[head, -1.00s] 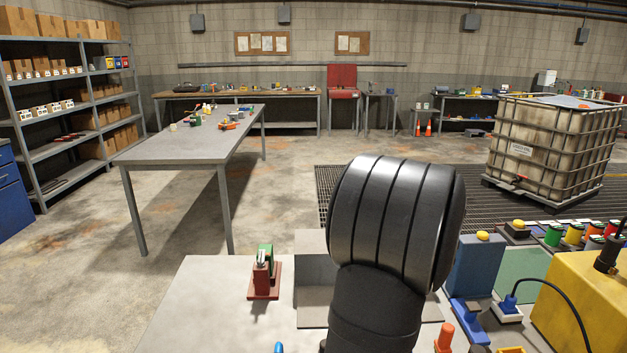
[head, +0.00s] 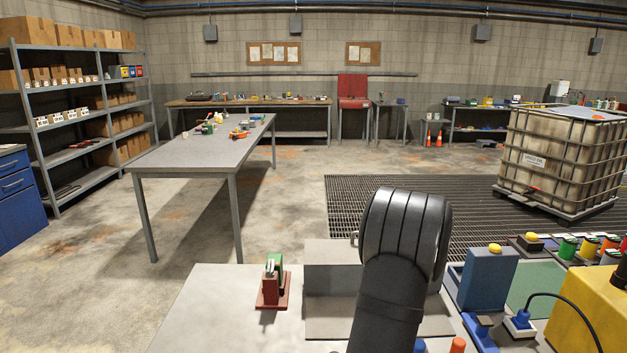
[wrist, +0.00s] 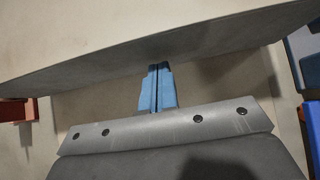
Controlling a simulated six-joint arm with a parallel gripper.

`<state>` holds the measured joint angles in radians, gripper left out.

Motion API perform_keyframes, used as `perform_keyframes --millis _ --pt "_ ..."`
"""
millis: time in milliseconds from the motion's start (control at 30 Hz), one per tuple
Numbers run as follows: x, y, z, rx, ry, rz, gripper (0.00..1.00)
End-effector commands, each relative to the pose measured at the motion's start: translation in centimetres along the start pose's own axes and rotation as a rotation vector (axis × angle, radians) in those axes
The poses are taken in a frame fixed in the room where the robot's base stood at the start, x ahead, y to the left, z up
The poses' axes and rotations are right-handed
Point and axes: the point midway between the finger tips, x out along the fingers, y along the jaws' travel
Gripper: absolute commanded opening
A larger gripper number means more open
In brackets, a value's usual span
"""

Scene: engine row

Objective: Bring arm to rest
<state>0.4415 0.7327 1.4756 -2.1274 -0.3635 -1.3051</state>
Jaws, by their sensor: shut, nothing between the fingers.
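My gripper (wrist: 157,88) shows in the wrist view as two blue fingers pressed together with nothing between them. A pale grey panel with a long straight edge (wrist: 180,55) lies just beyond the fingertips; I cannot tell whether they touch it. In the head view only the black rounded part of my arm shows, in front of a grey open box on the near bench (head: 215,315). My gripper is hidden there.
A red stand with a green part (head: 272,283) stands left of my arm. A blue block (head: 487,278) and a yellow housing (head: 580,300) with a black cable crowd the right. A long grey table (head: 205,152) stands beyond, with open floor around it.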

Motion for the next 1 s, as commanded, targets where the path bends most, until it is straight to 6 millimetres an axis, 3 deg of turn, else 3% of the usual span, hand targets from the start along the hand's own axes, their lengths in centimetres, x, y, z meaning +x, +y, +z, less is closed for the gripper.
perform_keyframes --millis 567,767,1000 --pt "0.4 0.1 0.7 0.0 -0.004 -0.001 0.0" --pt "-1.3 0.0 -1.0 0.002 -0.001 -0.001 0.0" --pt "-5.0 0.0 -2.3 -0.001 0.0 0.0 0.0"
